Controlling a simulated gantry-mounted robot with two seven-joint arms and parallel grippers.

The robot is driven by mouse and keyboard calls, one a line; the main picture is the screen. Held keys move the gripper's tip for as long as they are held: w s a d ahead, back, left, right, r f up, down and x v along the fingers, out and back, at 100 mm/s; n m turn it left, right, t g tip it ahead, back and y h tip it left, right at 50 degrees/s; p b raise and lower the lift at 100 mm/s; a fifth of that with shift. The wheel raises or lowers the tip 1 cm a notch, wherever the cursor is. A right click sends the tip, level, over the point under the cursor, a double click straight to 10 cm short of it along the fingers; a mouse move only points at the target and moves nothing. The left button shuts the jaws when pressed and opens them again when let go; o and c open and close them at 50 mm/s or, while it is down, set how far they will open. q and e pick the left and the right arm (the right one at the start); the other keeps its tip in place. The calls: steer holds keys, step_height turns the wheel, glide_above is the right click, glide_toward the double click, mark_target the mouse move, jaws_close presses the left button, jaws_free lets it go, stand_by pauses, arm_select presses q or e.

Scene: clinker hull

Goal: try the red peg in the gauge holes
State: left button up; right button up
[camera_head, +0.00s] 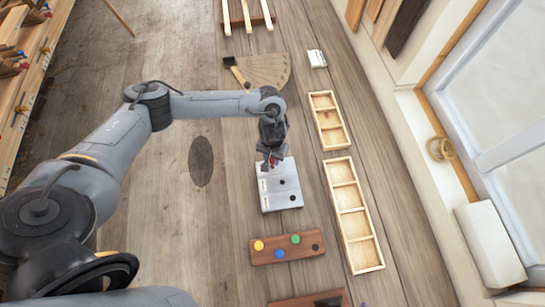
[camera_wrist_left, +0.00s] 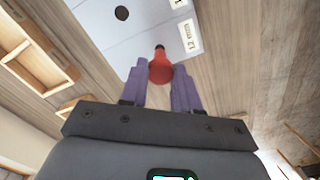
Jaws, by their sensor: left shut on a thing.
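My left gripper (camera_head: 271,159) is over the far end of the pale grey gauge plate (camera_head: 270,202). It is shut on the red peg (camera_head: 273,162). In the left wrist view, the red peg (camera_wrist_left: 160,70) sits between the purple fingers of the left gripper (camera_wrist_left: 160,76), with a dark tip or hole at its far end. The gauge plate (camera_wrist_left: 103,25) lies beyond it, with a dark hole (camera_wrist_left: 122,12) and printed labels along one edge. I cannot tell whether the peg's tip is in a hole or above the plate. My right gripper is not in view.
A brown peg block (camera_head: 265,246) with yellow, blue and green pegs and a dark spot stands nearer than the plate. Two wooden compartment trays (camera_head: 332,120) (camera_head: 352,212) lie to the right. A fan-shaped wooden piece (camera_head: 268,70) lies beyond. The bench left of the plate is clear.

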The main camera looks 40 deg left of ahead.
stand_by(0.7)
arm_select(q)
steer(key=shift+p, duration=0.4)
steer(key=shift+f, duration=0.1)
steer(key=shift+f+p, duration=0.2)
steer(key=shift+p, duration=0.15)
stand_by(0.4)
steer(key=shift+f, duration=0.25)
steer(key=shift+f, duration=0.2)
stand_by(0.7)
steer(key=shift+r, duration=0.1)
steer(key=shift+r+p, duration=1.6)
steer(key=shift+p, duration=0.95)
